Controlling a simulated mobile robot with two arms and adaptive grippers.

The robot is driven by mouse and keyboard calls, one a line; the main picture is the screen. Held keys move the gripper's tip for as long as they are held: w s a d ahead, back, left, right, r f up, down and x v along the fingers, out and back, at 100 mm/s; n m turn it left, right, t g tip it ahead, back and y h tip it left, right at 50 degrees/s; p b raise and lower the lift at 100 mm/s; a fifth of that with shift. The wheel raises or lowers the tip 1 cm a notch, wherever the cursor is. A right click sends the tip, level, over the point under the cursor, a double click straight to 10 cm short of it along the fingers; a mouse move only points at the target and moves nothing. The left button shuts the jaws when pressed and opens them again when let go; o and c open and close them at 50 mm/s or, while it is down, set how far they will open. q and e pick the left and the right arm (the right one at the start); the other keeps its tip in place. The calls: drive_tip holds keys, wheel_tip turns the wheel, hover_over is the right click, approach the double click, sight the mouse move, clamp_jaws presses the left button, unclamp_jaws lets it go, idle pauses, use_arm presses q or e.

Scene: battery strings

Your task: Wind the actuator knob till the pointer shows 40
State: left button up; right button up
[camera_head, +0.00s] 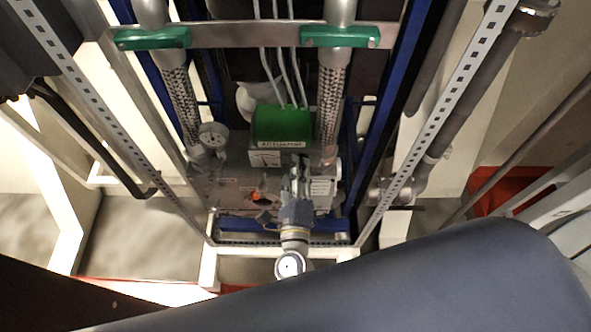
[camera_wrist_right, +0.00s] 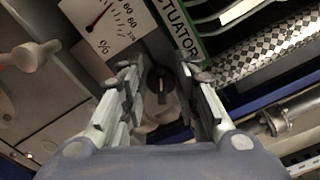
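The actuator (camera_head: 281,128) is a green-topped box with an "ACTUATOR" label, at the middle of the rack. Its white gauge (camera_head: 265,158) sits below the label. In the right wrist view the gauge (camera_wrist_right: 112,22) is cut off at the top; its red needle slants up to the right, left of the visible 60, and the exact value cannot be read. The black knob (camera_wrist_right: 160,84) shows between the two fingers of my right gripper (camera_wrist_right: 162,73), which is open with gaps on both sides. In the head view my right gripper (camera_head: 299,163) hides the knob. My left gripper is out of view.
Braided hoses (camera_head: 330,108) rise either side of the actuator. Perforated metal rails (camera_head: 440,115) slope down on both sides of the rack.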

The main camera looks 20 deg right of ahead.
drive_tip(key=shift+s, duration=0.1)
drive_tip(key=v, duration=1.2)
drive_tip(key=s+a+f+n+g+y+b, duration=0.1)
drive_tip(key=s+f+n+g+y, duration=0.15)
drive_tip(key=f+n, duration=0.55)
drive_tip(key=s+f+n+g+y+b, duration=0.1)
drive_tip(key=f+n+g+y, duration=0.3)
drive_tip(key=f, duration=0.7)
drive_tip(key=s+a+f+n+y+b, duration=0.1)
drive_tip(key=s+f+n+y, duration=0.1)
drive_tip(key=f+n, duration=0.65)
drive_tip(key=s+d+f+n+g+h+b, duration=0.1)
drive_tip(key=s+d+f+n+g+h, duration=0.2)
drive_tip(key=s+d+f+n+g, duration=0.6)
drive_tip(key=s+d+f+g, duration=0.1)
drive_tip(key=s+d+f, duration=0.7)
drive_tip(key=s+f, duration=0.3)
drive_tip(key=shift+d+f+b, duration=0.15)
drive_tip(key=shift+f+b, duration=0.15)
drive_tip(key=shift+s+h, duration=0.1)
drive_tip(key=shift+h, duration=0.15)
